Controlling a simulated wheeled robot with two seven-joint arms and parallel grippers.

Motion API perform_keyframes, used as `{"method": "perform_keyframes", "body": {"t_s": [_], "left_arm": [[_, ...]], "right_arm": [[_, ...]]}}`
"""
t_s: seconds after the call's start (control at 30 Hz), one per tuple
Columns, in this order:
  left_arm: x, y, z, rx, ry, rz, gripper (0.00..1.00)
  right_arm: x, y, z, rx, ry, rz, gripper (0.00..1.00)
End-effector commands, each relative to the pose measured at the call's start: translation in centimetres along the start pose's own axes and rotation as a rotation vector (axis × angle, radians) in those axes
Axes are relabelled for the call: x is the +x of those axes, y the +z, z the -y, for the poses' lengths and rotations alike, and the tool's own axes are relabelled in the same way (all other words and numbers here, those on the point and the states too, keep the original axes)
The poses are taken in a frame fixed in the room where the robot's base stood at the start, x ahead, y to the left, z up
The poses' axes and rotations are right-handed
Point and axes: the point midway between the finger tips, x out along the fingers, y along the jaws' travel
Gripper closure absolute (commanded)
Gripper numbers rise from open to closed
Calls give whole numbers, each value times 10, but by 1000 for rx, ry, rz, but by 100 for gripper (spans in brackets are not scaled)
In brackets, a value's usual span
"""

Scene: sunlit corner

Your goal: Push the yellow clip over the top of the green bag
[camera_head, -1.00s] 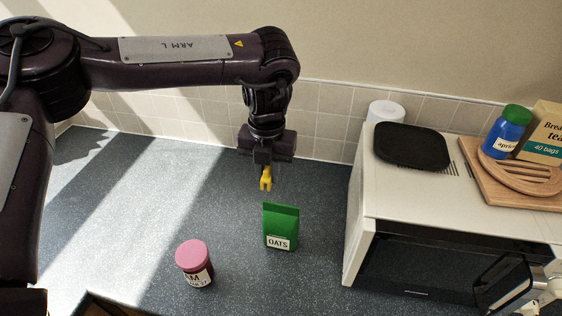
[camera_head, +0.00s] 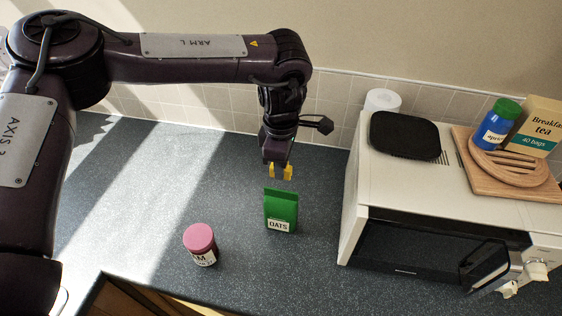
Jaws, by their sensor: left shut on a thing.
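The green bag (camera_head: 281,208), with an OATS label, stands upright on the dark worktop in the middle of the head view. My left gripper (camera_head: 279,162) is shut on the yellow clip (camera_head: 288,173) and holds it just above the bag's top edge in the picture. The clip's two prongs point down, with a gap between them. A thin gap shows between the prongs and the bag, so they look apart. The gripper's fingers are mostly hidden by its own body.
A jar with a pink lid (camera_head: 200,245) stands left of the bag, near the worktop's front edge. A white microwave (camera_head: 400,190) stands to the right, with a black tray (camera_head: 404,136) and a wooden board (camera_head: 490,180) on top.

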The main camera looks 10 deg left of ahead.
Motion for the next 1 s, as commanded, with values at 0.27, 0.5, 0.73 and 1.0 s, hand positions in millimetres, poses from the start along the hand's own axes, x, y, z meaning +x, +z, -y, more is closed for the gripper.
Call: {"method": "perform_keyframes", "body": {"t_s": [0.27, 0.5, 0.73, 1.0], "left_arm": [[27, 0, 0, -2, -1, -1, 100], [47, 0, 0, -3, -1, -1, 100], [52, 0, 0, -2, 0, 0, 100], [51, 0, 0, -3, 0, 0, 100]], "right_arm": [[23, 2, 1, 0, -1, 0, 9], [35, 2, 5, -1, -5, -1, 9], [37, 2, 8, 0, -9, -2, 9], [36, 2, 8, -1, -9, -2, 9]]}}
